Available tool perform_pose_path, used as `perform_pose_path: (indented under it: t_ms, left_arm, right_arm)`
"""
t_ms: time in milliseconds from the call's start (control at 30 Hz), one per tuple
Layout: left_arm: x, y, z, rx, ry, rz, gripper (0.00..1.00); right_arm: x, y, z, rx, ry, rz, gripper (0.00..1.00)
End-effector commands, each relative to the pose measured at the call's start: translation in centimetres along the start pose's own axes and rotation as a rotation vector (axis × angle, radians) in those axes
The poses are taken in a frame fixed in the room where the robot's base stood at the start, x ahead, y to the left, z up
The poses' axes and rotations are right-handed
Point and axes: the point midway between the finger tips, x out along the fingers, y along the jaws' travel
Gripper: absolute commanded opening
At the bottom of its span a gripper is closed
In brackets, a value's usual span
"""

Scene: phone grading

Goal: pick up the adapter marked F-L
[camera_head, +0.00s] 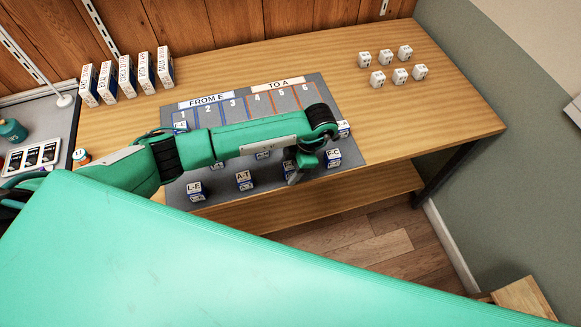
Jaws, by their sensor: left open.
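Small white adapters with letter marks lie on the grey mat (225,192). One marked L-E (195,191) is at the front left and one marked A-T (244,181) is right of it. Another adapter (333,158) is just right of my left gripper (296,177); its mark is too small to read surely. Others, such as one at the upper left (180,127) and one at the right (344,129), are partly covered by my left arm. I cannot pick out F-L surely. My left gripper is open, pointing down, with its fingertips small and partly hidden.
The mat has numbered slots (235,110) under FROM E and TO A labels. Several upright boxes (125,80) stand at the back left. Several white cubes (383,58) sit at the back right. A tray with dark phones (33,155) is at the far left. The table's right side is clear.

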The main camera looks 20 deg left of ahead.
Motion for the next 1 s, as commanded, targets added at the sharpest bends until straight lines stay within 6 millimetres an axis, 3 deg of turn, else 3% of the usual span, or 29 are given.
perform_pose_path:
  t_ms: [67,300,767,867,1000]
  left_arm:
    - [0.0,0.0,0.0,0.000,0.000,0.000,0.54]
    - [0.0,0.0,0.0,0.000,0.000,0.000,0.10]
    - [-1.1,0.1,-0.4,-0.001,-0.001,0.000,0.10]
    - [-2.5,0.1,-0.9,0.000,-0.002,0.002,0.10]
    - [-6.0,0.2,-2.4,0.000,-0.004,0.007,0.10]
  right_arm:
    - [0.0,0.0,0.0,0.000,0.000,0.000,0.36]
    - [0.0,0.0,0.0,0.000,0.000,0.000,0.36]
    - [0.3,0.2,0.1,-0.001,0.000,0.002,0.36]
    - [0.7,0.2,0.1,-0.001,0.000,0.002,0.36]
    - [0.9,0.2,0.1,-0.001,0.000,0.002,0.36]
